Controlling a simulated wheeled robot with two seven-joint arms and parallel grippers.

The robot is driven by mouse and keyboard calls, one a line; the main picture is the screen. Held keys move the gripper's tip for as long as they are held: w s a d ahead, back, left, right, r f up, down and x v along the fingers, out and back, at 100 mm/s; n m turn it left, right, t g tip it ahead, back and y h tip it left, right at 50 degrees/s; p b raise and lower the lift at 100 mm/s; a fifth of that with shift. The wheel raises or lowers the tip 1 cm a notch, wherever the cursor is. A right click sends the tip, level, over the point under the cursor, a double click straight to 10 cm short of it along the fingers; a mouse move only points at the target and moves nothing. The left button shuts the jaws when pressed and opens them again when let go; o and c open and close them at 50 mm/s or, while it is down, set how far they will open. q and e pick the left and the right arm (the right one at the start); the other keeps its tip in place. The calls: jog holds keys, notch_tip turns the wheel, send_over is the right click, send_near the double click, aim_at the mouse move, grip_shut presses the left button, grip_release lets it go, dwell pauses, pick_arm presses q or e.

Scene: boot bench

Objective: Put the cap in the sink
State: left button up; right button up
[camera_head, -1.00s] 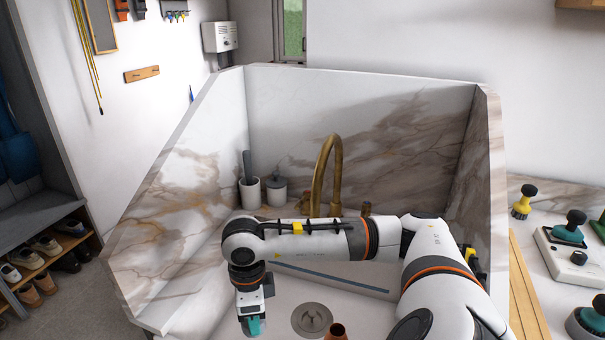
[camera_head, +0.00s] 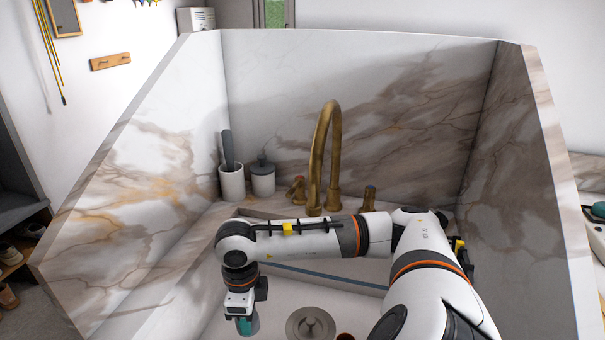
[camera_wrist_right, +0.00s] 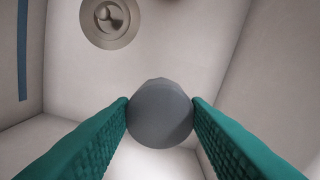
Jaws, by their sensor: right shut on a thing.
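The cap (camera_wrist_right: 160,112) shows as a round grey thing between the two teal fingers of my right gripper (camera_wrist_right: 160,104) in the right wrist view. The fingers touch it on both sides. In the head view my right gripper (camera_head: 245,326) points down inside the white sink (camera_head: 285,292), left of the drain. The cap is hard to make out there. In the wrist view the sink floor lies behind the cap; the gap between them cannot be told. My left gripper is not in view.
A round metal drain (camera_head: 310,324) is in the sink floor. A brass tap (camera_head: 322,160) rises behind my right arm. A white cup (camera_head: 231,182) and a grey lidded pot (camera_head: 263,180) stand at the back left. High marble walls enclose the sink on the left, back and right.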

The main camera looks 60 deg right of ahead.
notch_tip(320, 180, down, 18)
jog(key=b, duration=0.7)
jog(key=shift+r, duration=0.25)
jog(key=shift+f, duration=0.25)
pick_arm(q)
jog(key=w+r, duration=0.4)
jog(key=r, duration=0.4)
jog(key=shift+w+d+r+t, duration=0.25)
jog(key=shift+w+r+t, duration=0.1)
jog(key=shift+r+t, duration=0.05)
pick_arm(e)
jog(key=shift+b, duration=0.35)
jog(key=o, duration=0.9)
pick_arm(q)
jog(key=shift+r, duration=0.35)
